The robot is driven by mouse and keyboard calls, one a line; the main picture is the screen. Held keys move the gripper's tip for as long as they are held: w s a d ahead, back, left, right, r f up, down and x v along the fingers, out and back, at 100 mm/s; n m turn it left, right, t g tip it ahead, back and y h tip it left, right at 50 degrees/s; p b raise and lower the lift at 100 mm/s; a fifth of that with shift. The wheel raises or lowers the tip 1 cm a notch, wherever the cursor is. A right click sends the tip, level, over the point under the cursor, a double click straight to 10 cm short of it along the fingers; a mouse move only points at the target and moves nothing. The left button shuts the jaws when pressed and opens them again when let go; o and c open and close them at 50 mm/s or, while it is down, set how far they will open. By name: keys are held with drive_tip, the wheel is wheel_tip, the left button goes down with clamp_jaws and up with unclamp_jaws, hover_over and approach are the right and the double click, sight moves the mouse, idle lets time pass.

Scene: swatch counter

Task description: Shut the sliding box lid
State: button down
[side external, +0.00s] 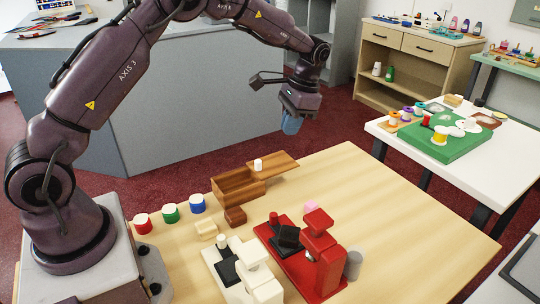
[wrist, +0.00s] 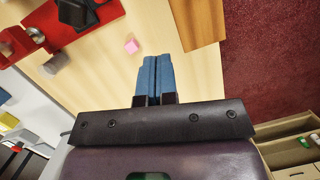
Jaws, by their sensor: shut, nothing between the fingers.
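The wooden box (side external: 232,192) stands on the table with its inside partly exposed. Its flat wooden lid (side external: 280,165) sticks out to the right, well off the opening, and has a small white knob (side external: 258,165) near its left end. A wooden panel that looks like the lid (wrist: 198,20) shows at the top of the wrist view; the knob is not seen there. My gripper (side external: 291,124) has blue fingers and hangs above and right of the lid, apart from it. In the wrist view the fingers (wrist: 154,75) are shut together and empty.
A red machine (side external: 308,255) and a white one (side external: 240,270) stand at the front. Red, green and blue pots (side external: 170,213) stand left of the box. A small brown block (side external: 235,216) lies before the box. The right tabletop is clear.

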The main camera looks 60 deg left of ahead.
sight(263, 169)
drive_tip(key=shift+w+a+f+m+g, duration=0.7)
drive_tip(key=shift+w+a+f+m, duration=0.75)
drive_tip(key=shift+w, duration=0.95)
drive_tip(key=shift+y, duration=0.4)
drive_tip(key=x, duration=0.9)
drive_tip(key=shift+d, duration=0.1)
drive_tip(key=s, duration=0.1)
drive_tip(key=s+a, duration=0.1)
drive_tip(key=shift+s+a+f, duration=0.1)
drive_tip(key=shift+s+f, duration=0.05)
drive_tip(key=shift+s, duration=0.1)
drive_tip(key=shift+s+a, duration=0.3)
drive_tip(key=shift+s, duration=0.25)
drive_tip(key=s, duration=1.1)
drive_tip(key=shift+s, duration=0.25)
